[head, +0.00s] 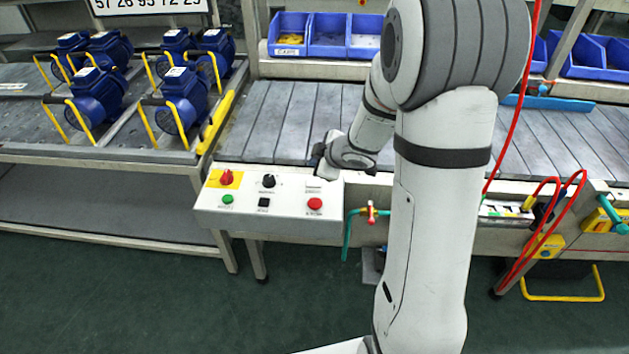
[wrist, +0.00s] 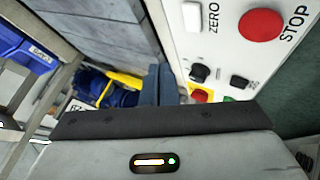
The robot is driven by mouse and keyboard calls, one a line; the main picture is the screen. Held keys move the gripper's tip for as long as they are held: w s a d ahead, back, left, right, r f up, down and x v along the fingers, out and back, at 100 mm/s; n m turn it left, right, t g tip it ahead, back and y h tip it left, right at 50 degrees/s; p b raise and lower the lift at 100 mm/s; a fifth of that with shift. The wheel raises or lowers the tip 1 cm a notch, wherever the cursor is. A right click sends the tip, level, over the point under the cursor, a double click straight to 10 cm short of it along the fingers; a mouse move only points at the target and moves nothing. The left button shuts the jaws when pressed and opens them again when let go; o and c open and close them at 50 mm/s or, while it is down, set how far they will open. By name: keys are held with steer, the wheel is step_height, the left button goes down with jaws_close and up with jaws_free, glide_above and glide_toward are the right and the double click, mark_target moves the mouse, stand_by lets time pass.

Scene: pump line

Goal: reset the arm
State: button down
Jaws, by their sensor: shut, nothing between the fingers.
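My arm reaches down from the upper right in the head view, its wrist bent over the back right corner of a white control box (head: 240,207). My gripper (head: 319,156) is a small dark shape at that corner, mostly hidden by the wrist. In the wrist view my gripper (wrist: 158,84) shows two blue-grey fingers close together with nothing between them. The box's face (wrist: 222,55) lies to their right, with a red STOP button (wrist: 261,24), a white ZERO button (wrist: 192,17) and a black knob (wrist: 200,72). I cannot tell whether the fingers touch the box.
Several blue pumps (head: 97,92) with yellow handles stand on the left bench. A slatted conveyor (head: 290,115) runs behind the box. Blue bins (head: 328,35) sit on a shelf behind. Red hoses (head: 545,225) hang at the right. The green floor (head: 130,290) at front left is clear.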

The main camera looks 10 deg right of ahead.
stand_by(0.4)
steer(key=s+d+r+m+g+h, duration=0.1)
steer(key=s+d+r+m+h, duration=0.5)
steer(key=s+r+m, duration=0.3)
steer(key=s+a+r+m+g+y, duration=0.1)
steer(key=s+a+m+g, duration=0.1)
steer(key=s, duration=0.7)
steer(key=s+a+r+m+g+y+p, duration=0.1)
steer(key=s+a, duration=0.3)
steer(key=s, duration=0.5)
steer(key=shift+s+a+r+m+g, duration=0.2)
steer(key=shift+r+m+g, duration=0.5)
steer(key=shift+m+g, duration=0.2)
